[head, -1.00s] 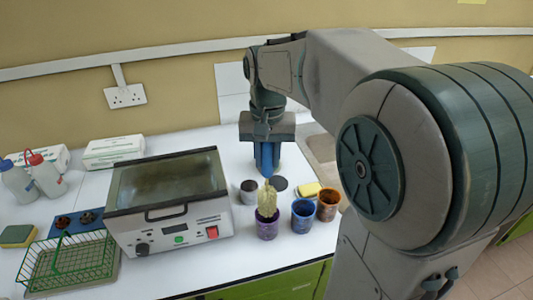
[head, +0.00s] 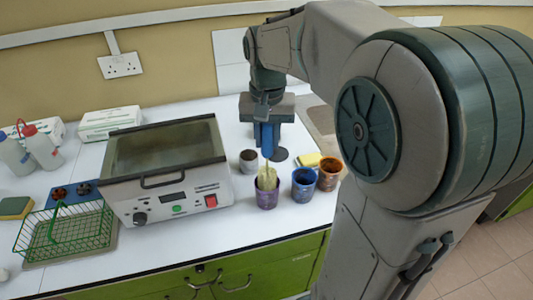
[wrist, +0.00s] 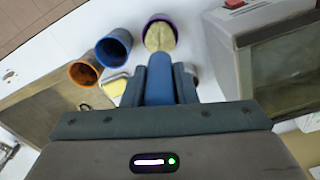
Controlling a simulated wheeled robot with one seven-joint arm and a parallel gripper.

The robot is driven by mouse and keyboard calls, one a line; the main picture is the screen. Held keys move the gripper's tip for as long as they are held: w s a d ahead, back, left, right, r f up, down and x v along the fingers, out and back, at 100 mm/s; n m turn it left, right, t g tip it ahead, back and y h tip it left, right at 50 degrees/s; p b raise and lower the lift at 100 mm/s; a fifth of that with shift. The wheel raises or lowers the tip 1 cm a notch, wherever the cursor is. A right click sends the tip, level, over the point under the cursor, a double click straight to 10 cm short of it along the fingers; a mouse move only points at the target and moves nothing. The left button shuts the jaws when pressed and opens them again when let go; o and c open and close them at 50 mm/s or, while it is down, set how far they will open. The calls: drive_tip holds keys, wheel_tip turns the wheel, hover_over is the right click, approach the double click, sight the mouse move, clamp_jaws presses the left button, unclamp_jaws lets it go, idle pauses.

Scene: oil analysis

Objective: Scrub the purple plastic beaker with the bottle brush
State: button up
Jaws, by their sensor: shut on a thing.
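My gripper (head: 267,125) is shut on the blue handle (head: 267,140) of the bottle brush. The brush points down, and its pale yellow bristles (head: 267,180) sit in the mouth of the purple plastic beaker (head: 266,201). The beaker stands upright near the counter's front edge. In the wrist view, the blue handle (wrist: 159,85) lies between the two fingers, and the bristles (wrist: 160,37) fill much of the purple rim (wrist: 171,19). The lower bristle end is hidden inside the beaker.
A blue beaker (head: 304,186) and an orange-brown beaker (head: 329,175) stand close to the right. A grey cup (head: 248,161) and a yellow sponge (head: 307,160) are behind. A bath machine (head: 165,180) and green wire basket (head: 65,232) stand left.

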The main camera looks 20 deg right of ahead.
sight(267, 147)
drive_tip(key=shift+f, duration=0.1)
drive_tip(key=shift+f+b, duration=1.25)
drive_tip(key=shift+f, duration=0.4)
drive_tip(key=shift+r, duration=0.15)
wheel_tip(267, 147, up, 3)
drive_tip(key=p, duration=0.3)
drive_tip(key=shift+r, duration=0.2)
drive_tip(key=shift+f, duration=0.1)
drive_tip(key=shift+f+b, duration=1.2)
drive_tip(key=shift+f, duration=0.5)
drive_tip(key=shift+r, duration=0.1)
